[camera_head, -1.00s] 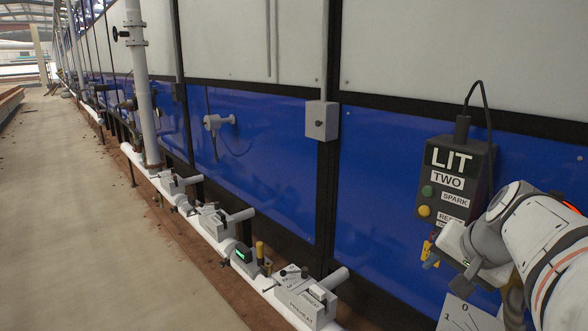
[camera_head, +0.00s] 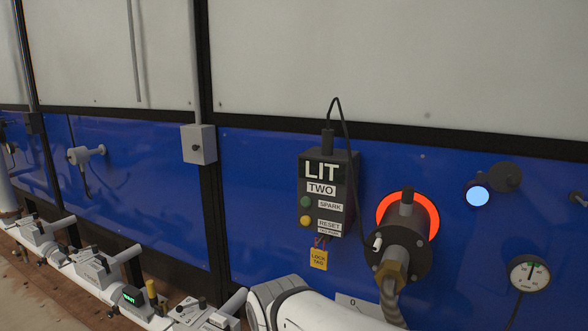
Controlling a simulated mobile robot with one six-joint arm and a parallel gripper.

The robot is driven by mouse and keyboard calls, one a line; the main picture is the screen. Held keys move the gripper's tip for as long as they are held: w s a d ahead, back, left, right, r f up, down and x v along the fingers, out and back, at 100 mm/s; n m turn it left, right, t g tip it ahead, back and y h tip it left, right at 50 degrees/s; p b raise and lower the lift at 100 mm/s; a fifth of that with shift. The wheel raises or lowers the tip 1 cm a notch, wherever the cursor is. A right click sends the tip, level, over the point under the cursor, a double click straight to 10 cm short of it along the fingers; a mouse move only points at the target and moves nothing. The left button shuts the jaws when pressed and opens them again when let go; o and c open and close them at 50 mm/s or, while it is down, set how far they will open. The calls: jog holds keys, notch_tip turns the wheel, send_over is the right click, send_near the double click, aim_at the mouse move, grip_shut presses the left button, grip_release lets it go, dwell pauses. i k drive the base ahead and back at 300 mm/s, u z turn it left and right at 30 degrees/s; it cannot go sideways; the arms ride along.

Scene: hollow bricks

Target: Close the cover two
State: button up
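A round dark cover (camera_head: 505,177) sits on the blue wall at the right, up and to the right of a glowing pale-blue round port (camera_head: 478,196). The cover stands aside, so most of the port's face shows. No label is readable on the cover. A dark control box (camera_head: 328,195) marked "LIT" and "TWO" hangs to the left. Part of my white arm shows at the bottom centre, below this box. My gripper's fingers are not in view, and nothing of mine touches the cover.
A burner (camera_head: 403,248) with a glowing orange ring and a hose stands out from the wall between box and port. A yellow lock tag (camera_head: 318,259) hangs under the box. A round gauge (camera_head: 529,272) is at lower right. White piping with valves (camera_head: 95,267) runs at lower left.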

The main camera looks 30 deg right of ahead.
aim_at(505, 175)
jog(key=z, duration=2.05)
